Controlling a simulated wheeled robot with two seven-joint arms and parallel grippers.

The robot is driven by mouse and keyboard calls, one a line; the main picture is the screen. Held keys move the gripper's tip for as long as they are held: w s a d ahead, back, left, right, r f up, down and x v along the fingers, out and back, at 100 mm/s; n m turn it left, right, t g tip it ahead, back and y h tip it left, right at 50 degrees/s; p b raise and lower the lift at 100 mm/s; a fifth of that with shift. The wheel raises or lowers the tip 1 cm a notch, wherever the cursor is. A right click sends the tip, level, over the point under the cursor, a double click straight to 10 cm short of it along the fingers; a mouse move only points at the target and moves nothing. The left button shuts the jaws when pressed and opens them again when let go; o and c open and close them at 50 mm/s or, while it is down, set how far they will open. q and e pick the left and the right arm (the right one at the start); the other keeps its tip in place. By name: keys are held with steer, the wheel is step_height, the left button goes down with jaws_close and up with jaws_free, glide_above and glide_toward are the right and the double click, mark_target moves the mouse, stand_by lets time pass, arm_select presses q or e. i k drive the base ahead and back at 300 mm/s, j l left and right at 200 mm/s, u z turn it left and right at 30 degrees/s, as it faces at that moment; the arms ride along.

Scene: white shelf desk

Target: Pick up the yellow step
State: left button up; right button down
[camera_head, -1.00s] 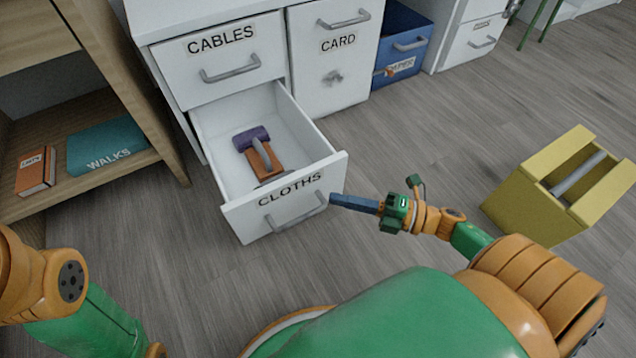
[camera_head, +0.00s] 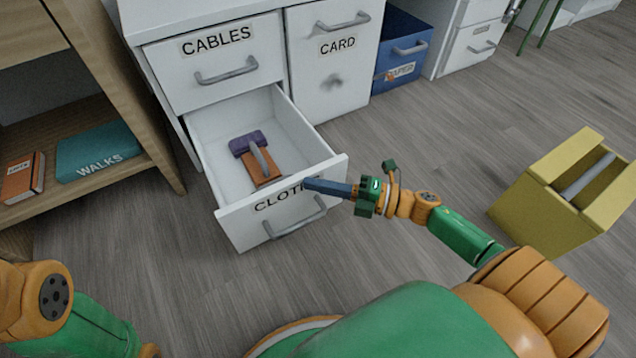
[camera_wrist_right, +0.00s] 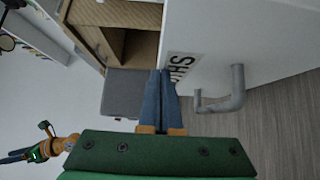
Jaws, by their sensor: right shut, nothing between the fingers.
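The yellow step (camera_head: 545,205) stands on the floor at the right of the head view, with a grey bar across its top opening. My right gripper (camera_head: 308,184) is shut and empty. Its blue fingers are at the front of the open CLOTHS drawer (camera_head: 240,222), left of the step and well apart from it. In the right wrist view the closed fingers (camera_wrist_right: 160,78) are beside the drawer front and its grey handle (camera_wrist_right: 238,88); I cannot tell whether they touch it. The left arm shows at the lower left of the head view, but its gripper is out of frame.
The drawer holds a purple and orange object (camera_head: 258,160). Above are the CABLES drawer (camera_head: 215,95) and CARD front (camera_head: 345,80), with a blue PAPER bin (camera_head: 392,55) beside them. A wooden shelf (camera_head: 120,175) holds books at left. The floor between drawer and step is clear.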

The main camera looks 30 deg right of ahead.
mark_target(586, 172)
steer(key=i, duration=1.05)
steer(key=k+l, duration=0.5)
